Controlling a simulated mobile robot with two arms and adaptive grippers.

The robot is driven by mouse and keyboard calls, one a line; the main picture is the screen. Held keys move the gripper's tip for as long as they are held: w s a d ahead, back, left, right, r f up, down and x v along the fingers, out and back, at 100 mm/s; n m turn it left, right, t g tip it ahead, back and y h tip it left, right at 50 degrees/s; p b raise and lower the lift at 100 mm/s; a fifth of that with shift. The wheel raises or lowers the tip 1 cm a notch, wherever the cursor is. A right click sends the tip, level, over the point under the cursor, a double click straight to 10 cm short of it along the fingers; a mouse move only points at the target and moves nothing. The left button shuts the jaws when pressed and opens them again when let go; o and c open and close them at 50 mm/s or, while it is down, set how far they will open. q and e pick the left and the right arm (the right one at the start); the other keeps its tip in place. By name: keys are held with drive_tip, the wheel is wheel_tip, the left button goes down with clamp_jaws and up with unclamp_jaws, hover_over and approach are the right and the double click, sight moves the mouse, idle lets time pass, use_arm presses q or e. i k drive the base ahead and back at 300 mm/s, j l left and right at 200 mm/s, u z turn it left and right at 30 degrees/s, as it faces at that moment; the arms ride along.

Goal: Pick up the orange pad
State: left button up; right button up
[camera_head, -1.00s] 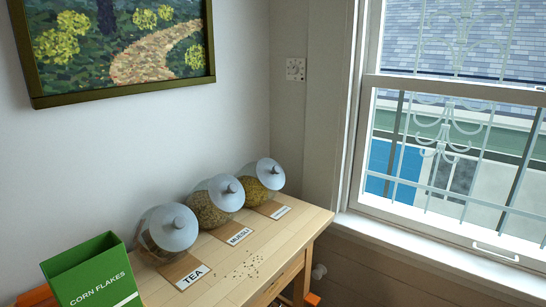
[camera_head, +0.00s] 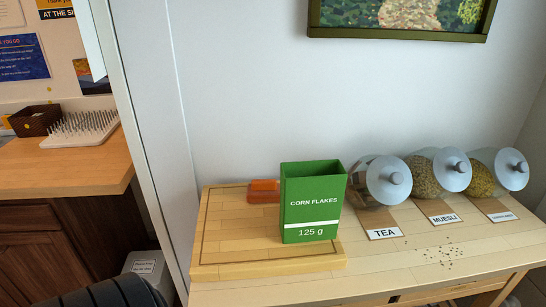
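A small orange pad-like block (camera_head: 264,185) lies at the back of the wooden board on the side table. Its top is bright orange and its lower part is darker red-orange; I cannot tell if this is one thing or two. The green corn flakes box (camera_head: 312,216) stands upright on the board, in front and to the right of the block, and may hide its right end. Neither of my grippers is in view.
The wooden board (camera_head: 222,238) has bare room left of the box. Several lidded glass jars (camera_head: 387,184) lean behind labels on the right; crumbs lie in front. A white wall edge (camera_head: 152,150) separates this table from the counter (camera_head: 70,165) at left.

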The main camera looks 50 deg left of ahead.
sight(259, 190)
drive_tip(key=u, duration=1.5)
